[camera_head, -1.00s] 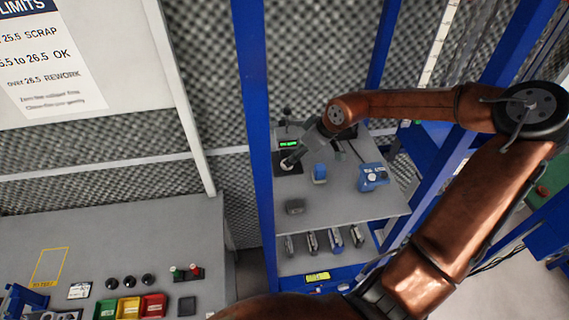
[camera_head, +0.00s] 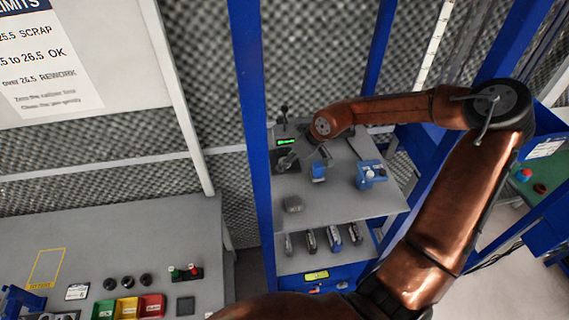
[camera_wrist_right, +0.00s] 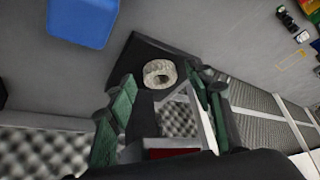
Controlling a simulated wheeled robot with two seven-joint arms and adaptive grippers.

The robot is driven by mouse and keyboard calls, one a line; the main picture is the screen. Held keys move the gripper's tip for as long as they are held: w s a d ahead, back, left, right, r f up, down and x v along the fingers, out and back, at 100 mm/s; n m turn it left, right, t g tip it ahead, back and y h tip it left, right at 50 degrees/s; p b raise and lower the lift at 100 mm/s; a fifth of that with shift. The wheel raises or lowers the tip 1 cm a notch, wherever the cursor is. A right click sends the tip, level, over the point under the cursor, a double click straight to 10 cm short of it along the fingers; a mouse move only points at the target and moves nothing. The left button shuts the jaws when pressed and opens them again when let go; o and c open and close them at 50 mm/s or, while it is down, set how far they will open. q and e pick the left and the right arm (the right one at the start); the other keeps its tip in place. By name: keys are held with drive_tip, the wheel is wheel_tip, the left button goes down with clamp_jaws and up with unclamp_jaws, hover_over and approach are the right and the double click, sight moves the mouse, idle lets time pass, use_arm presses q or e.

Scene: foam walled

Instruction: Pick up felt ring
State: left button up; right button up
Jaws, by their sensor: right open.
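The felt ring (camera_wrist_right: 160,73) is a pale, thick ring lying flat on a black platform (camera_wrist_right: 150,50) in the right wrist view. My right gripper (camera_wrist_right: 163,86) is open, with green-padded fingers to the left and right of the ring. The ring is apart from both fingers, just beyond the gap between the tips. In the head view my right gripper (camera_head: 298,157) reaches down over the platform at the shelf's left end, and the ring is not clearly distinguishable there. My left gripper is not in view.
The platform belongs to a stand with a green display (camera_head: 287,142) on the grey shelf (camera_head: 335,205). A blue post (camera_head: 255,150) rises just left.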

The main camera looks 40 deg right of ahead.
drive_tip(key=shift+c, duration=0.4)
drive_tip(key=c, duration=0.9)
drive_tip(key=shift+r, duration=0.15)
drive_tip(key=shift+s+a+r, duration=0.4)
drive_tip(key=shift+s+r, duration=0.2)
drive_tip(key=shift+r, duration=0.15)
drive_tip(key=s+a+r, duration=0.2)
drive_tip(key=s, duration=0.1)
drive_tip(key=s+a+r, duration=0.2)
drive_tip(key=s, duration=0.2)
drive_tip(key=s+a+r, duration=0.2)
drive_tip(key=s, duration=0.2)
drive_tip(key=shift+r, duration=0.15)
